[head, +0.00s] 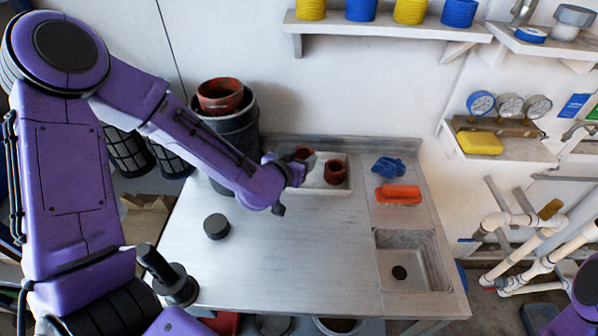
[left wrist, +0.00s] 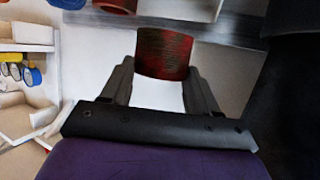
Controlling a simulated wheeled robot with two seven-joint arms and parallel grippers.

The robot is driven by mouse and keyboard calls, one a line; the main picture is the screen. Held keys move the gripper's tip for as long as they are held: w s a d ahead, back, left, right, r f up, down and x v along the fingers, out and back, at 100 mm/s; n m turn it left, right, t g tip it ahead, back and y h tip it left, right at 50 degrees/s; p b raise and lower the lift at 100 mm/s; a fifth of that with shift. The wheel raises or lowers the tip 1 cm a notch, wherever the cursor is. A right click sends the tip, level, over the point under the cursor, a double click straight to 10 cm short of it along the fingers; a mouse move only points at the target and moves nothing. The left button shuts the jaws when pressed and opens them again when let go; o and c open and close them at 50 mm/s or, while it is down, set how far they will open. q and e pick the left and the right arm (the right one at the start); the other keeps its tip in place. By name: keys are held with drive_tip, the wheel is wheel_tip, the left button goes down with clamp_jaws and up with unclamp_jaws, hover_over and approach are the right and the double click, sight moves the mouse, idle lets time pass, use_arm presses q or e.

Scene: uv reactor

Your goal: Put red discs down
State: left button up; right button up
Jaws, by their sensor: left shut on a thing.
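A red disc, dark and worn, is between the fingers of my left gripper (head: 294,171). This held disc (left wrist: 163,55) fills the gap between both fingertips in the left wrist view. In the head view it shows only partly behind the gripper, over the left part of a white tray (head: 318,180) at the back of the table. I cannot tell whether it touches the tray. A second red disc (head: 335,171) stands in the right part of the tray, apart from the gripper. Part of a red thing (left wrist: 115,5) shows at the wrist view's top edge. My right gripper is out of view.
Blue gloves (head: 388,166) and an orange-red item (head: 398,194) lie right of the tray, behind a sink (head: 428,268). A dark bucket (head: 234,130) stands behind my left arm.

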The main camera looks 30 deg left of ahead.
use_arm(q)
drive_tip(key=w+f, duration=0.1)
drive_tip(key=w+a+f, duration=0.1)
drive_tip(key=f, duration=0.1)
drive_tip(key=shift+w+f, duration=0.2)
drive_tip(key=shift+w, duration=0.05)
drive_tip(key=f, duration=0.3)
drive_tip(key=shift+w+a+f, duration=0.2)
drive_tip(key=shift+w+f, duration=0.05)
drive_tip(key=shift+f, duration=0.05)
drive_tip(key=shift+d+f, duration=0.1)
drive_tip(key=o, duration=0.9)
drive_tip(key=shift+c, duration=0.2)
